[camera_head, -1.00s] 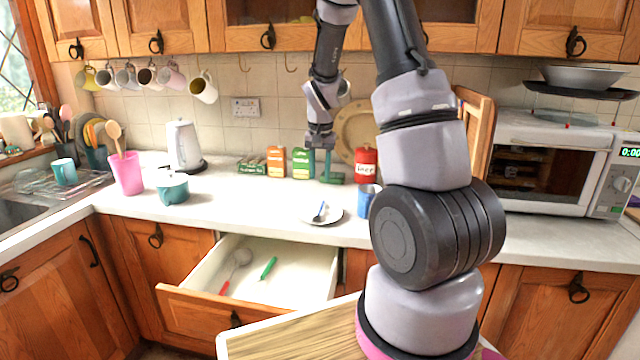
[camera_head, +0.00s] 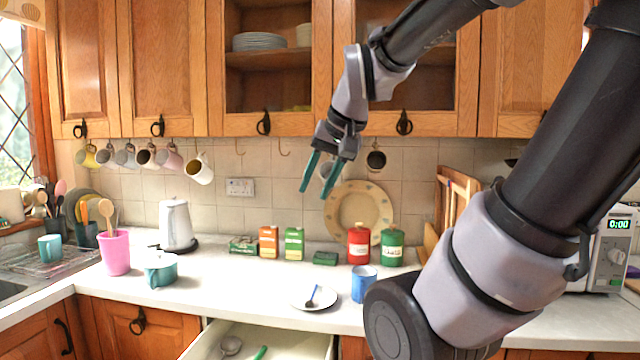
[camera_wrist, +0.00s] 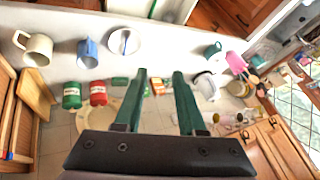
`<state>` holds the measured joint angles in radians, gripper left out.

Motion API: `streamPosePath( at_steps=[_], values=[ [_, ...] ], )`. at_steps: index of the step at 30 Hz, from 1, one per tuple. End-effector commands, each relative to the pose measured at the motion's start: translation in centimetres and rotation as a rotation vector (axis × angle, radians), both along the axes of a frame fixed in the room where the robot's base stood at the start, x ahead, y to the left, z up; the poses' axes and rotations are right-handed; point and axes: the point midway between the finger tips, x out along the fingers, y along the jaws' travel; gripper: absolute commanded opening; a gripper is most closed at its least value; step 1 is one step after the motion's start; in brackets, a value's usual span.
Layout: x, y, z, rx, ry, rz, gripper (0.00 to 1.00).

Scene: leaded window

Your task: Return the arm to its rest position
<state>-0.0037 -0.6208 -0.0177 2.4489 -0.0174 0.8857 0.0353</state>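My gripper (camera_head: 315,192) hangs in the air in front of the tiled wall, below the glass-fronted upper cabinets and well above the counter. Its two green fingers are apart, with nothing between them. In the wrist view the gripper (camera_wrist: 159,75) also shows parted, empty fingers. My arm reaches in from the upper right, its elbow in front of the right part of the counter. A small dark green box (camera_head: 325,258) lies on the counter below the gripper, apart from it.
A red canister (camera_head: 359,245), a green canister (camera_head: 392,248), a blue mug (camera_head: 363,284) and a plate (camera_head: 313,298) stand on the counter (camera_head: 240,290). The drawer (camera_head: 280,342) below is open. Mugs hang from hooks; one dark mug (camera_head: 376,160) is right of the gripper.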

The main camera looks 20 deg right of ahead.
Motion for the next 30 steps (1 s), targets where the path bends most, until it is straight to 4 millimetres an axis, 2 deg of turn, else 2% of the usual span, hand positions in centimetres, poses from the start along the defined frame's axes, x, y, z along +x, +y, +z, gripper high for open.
streamPosePath(
  at_steps=[1, 3, 7, 30],
  values=[
    [-1.2, 0.3, 0.4, 0.0, -0.023, 0.009, 0.39],
    [-2.3, 0.6, 0.5, 0.0, -0.039, 0.02, 0.39],
    [-3.3, 0.8, 0.7, -0.001, -0.055, 0.03, 0.39],
    [-3.4, 0.9, 0.7, 0.0, -0.057, 0.032, 0.39]
  ],
)
